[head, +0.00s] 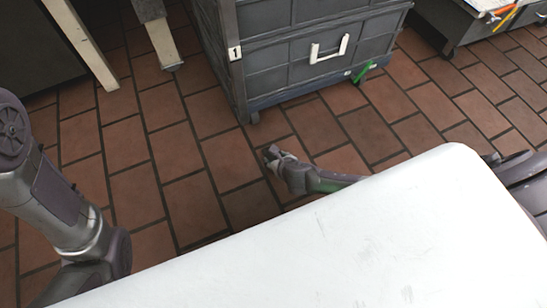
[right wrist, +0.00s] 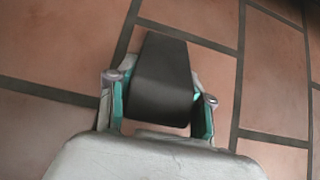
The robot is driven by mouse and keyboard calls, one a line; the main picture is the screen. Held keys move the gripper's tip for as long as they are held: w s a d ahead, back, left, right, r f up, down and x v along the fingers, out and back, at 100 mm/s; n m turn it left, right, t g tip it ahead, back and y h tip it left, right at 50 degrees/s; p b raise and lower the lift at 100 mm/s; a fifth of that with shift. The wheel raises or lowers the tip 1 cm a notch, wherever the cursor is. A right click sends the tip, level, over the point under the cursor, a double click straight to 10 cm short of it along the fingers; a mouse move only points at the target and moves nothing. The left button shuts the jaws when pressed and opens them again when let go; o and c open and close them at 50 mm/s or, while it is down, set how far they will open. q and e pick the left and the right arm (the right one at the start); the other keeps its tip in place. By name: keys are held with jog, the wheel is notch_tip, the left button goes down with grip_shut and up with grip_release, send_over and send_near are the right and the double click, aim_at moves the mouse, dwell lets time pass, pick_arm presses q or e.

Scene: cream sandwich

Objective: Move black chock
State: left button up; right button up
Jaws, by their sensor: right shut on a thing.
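The black chock (right wrist: 160,82) is a dark wedge-shaped block in the right wrist view. It sits between the teal-lined fingers of my right gripper (right wrist: 160,100), which is shut on it. Brick-coloured tiles show behind the chock. In the head view my right gripper (head: 272,156) is beyond the white surface's far edge, over the tiled floor. The chock is too small and dark to make out clearly there. My left arm shows at the left of the head view, but its gripper is out of view.
A white surface (head: 330,235) with a rounded corner fills the front. A grey wheeled cabinet (head: 290,50) with a white handle stands beyond it, a green piece (head: 363,72) at its base. Pale legs stand at the upper left. Tiled floor (head: 190,205) is open between.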

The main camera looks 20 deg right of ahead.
jog(key=o, duration=1.3)
jog(key=v, duration=1.2)
jog(key=shift+a, duration=0.1)
